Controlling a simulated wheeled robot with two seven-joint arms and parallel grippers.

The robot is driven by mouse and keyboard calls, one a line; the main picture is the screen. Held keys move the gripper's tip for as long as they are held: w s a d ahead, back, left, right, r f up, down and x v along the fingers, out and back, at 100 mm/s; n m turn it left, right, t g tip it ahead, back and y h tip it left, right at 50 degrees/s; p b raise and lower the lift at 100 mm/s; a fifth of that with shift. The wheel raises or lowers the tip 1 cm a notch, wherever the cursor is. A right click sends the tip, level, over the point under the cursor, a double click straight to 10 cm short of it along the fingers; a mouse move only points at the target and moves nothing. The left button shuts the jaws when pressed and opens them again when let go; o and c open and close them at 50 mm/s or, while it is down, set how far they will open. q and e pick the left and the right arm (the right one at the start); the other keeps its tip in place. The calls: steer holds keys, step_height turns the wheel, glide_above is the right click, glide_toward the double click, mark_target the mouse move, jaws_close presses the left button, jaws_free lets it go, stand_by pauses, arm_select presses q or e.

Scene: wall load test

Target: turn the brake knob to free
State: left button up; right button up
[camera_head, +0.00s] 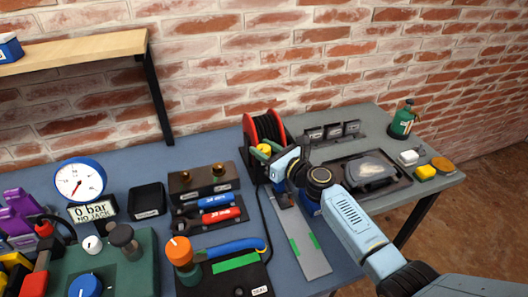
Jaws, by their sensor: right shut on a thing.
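A cable reel (250,130) with red side flanges and dark cable stands at the back middle of the bench, against the brick wall. A small yellow knob (264,148) shows on its near side; I take it as the brake knob. My right gripper (267,155) reaches in from the right and is shut on the knob, its fingers close around it. The fingers and wrist hide part of the knob and the reel's lower right side, so the knob's setting cannot be read. My left gripper is not in view.
A gauge (80,179) reads near zero above a "0 bar NO JACK" display (92,211). An orange-topped pump with a blue handle (235,247) stands front middle. A grey strip (305,250) with green marks lies below my right arm. A dark tray (365,175) is right.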

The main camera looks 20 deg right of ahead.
steer(key=shift+n+y, duration=0.3)
steer(key=shift+y, duration=0.1)
steer(key=o, duration=1)
steer(key=shift+s, duration=0.1)
steer(key=p+v, duration=0.1)
steer(key=v, duration=1.2)
steer(key=shift+d+r, duration=0.15)
steer(key=shift+d, duration=0.1)
